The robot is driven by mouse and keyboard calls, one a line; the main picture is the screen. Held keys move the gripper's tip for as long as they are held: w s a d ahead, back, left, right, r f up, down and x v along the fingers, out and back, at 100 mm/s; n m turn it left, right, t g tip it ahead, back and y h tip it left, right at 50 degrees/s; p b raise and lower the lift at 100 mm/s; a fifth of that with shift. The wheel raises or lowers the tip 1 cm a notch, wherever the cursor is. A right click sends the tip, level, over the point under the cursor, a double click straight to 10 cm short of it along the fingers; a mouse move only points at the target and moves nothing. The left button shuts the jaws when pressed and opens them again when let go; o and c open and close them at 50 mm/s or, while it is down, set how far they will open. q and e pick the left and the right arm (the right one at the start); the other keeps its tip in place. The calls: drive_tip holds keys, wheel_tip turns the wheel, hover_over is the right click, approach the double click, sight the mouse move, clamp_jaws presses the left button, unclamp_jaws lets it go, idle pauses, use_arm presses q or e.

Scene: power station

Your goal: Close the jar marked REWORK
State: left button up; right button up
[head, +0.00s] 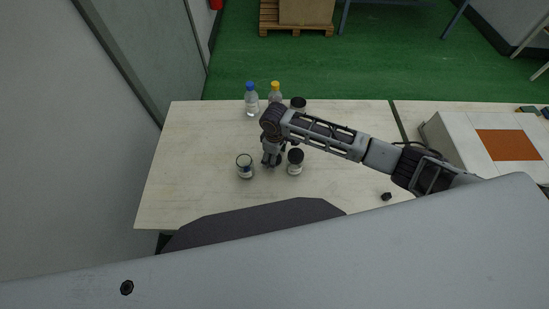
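My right arm comes in from the right, and its gripper (271,161) points down over the table between two jars. Its fingers are small and dark, and I cannot tell whether they hold anything. A glass jar (245,168) with a pale label stands just left of the gripper and looks open at the top. A jar with a black lid (295,162) stands close at its right. Another black-lidded jar (299,104) stands further back, partly behind my arm. The labels are too small to read, so I cannot tell which jar is marked REWORK. My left gripper is out of view.
A blue-capped bottle (251,100) and a yellow-capped bottle (275,93) stand at the back of the table (190,150). A small black object (387,196) lies at the right. A white box with an orange panel (508,145) stands further right. The table's left side is clear.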

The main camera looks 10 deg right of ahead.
drive_tip(key=c, duration=0.8)
drive_tip(key=shift+r, duration=0.1)
drive_tip(key=shift+r, duration=4.95)
